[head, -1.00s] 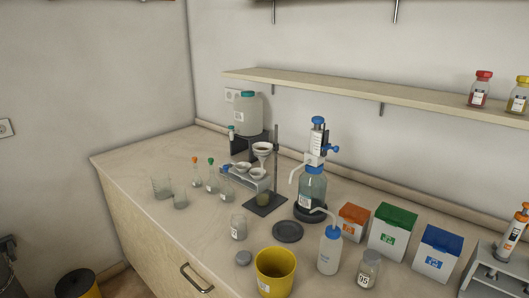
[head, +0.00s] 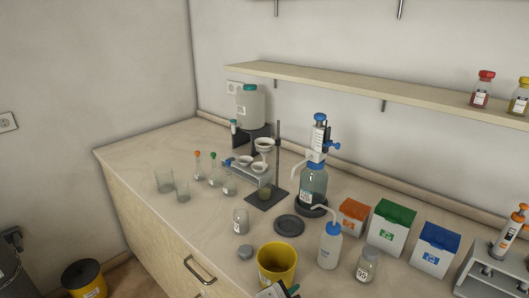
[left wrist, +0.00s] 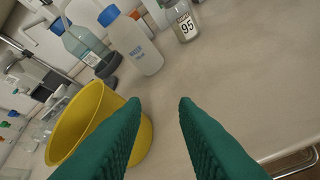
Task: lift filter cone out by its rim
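White cone-shaped funnels stand around the ring stand (head: 278,155) at the back middle of the bench. One funnel (head: 264,145) sits highest, and two lower ones (head: 245,160) (head: 259,167) sit at a clear rack. I cannot tell which holds the filter cone. A beaker with greenish content (head: 264,188) stands beneath. My left gripper (left wrist: 160,105) is open and empty, its green fingers apart over bare bench beside the yellow bucket (left wrist: 88,118). In the head view only its tip (head: 280,291) shows at the bottom edge. My right gripper is not in view.
Glass flasks (head: 214,175) stand left. The bench's left front is clear.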

